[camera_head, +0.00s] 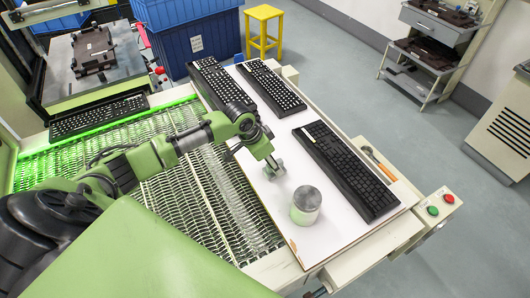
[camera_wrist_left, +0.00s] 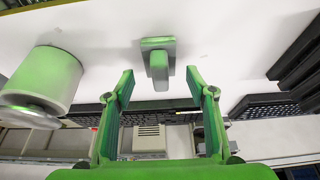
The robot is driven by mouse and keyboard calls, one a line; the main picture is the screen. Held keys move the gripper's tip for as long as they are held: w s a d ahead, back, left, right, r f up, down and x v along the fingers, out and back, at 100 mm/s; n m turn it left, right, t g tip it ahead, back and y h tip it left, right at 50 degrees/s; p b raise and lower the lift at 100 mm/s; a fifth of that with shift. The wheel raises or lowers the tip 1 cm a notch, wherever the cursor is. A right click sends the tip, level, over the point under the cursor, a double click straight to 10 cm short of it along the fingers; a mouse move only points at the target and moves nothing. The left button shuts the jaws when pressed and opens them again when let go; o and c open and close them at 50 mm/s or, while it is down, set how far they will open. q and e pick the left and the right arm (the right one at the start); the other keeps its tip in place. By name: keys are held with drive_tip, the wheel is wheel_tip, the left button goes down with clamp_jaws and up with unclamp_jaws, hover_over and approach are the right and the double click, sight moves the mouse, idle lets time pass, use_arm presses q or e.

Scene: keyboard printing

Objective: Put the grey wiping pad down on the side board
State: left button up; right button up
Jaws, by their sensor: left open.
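The grey wiping pad (camera_wrist_left: 158,43) lies on the white side board (camera_head: 278,218), its handle toward me in the left wrist view. My left gripper (camera_wrist_left: 160,76) is open, and its two fingertips stand apart on either side just short of the handle, not closed on it. In the head view the left gripper (camera_head: 264,150) hangs low over the board, and the small grey pad shows just below it. My right gripper is not in view.
A silver-topped cylinder (camera_head: 306,204) stands on the board close to the pad; it also shows in the left wrist view (camera_wrist_left: 43,83). Black keyboards lie behind (camera_head: 270,87) and to the right (camera_head: 346,170). A tool with an orange handle (camera_head: 384,172) lies near the right edge.

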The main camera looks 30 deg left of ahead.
use_arm(q)
drive_tip(key=b+v, duration=0.1)
drive_tip(key=v, duration=0.7)
drive_tip(key=shift+r, duration=0.25)
